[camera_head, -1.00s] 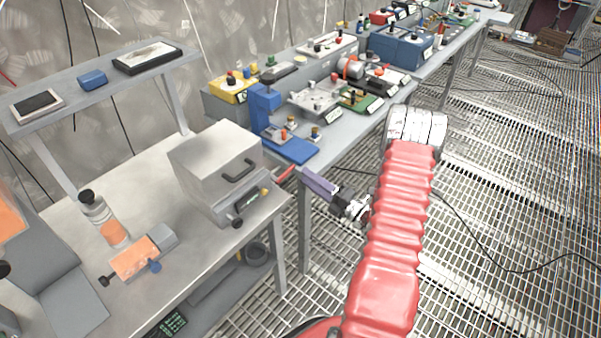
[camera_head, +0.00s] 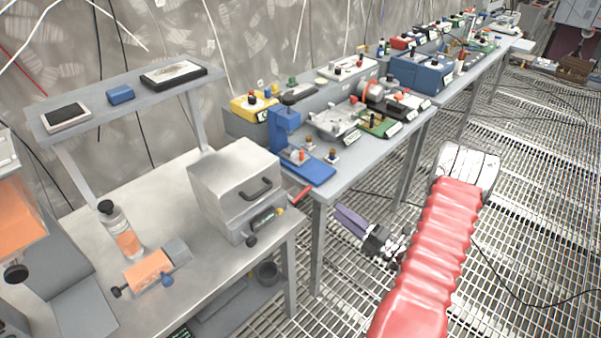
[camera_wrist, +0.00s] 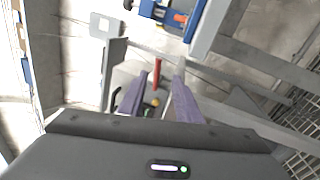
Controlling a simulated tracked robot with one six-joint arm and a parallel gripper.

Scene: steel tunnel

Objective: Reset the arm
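My gripper (camera_head: 342,212) has two purple fingers and is out over the grated floor, just right of the tables. In the wrist view my gripper (camera_wrist: 158,82) has its fingers apart with no object held between them. A red lever (camera_head: 301,195) sticks out from the right side of a grey metal box (camera_head: 235,185), left of my fingertips and apart from them. A red bar (camera_wrist: 157,73), apparently the same lever, shows beyond the gap between the fingers in the wrist view. My red-sleeved arm is bent, its pale joint high at the right.
The near table (camera_head: 205,280) holds the box, a bottle (camera_head: 121,232) and an orange device (camera_head: 149,270). A second table (camera_head: 350,172) bears a blue stand (camera_head: 286,130) and several devices close to my gripper. Grated floor (camera_head: 530,220) on the right is open, crossed by a black cable.

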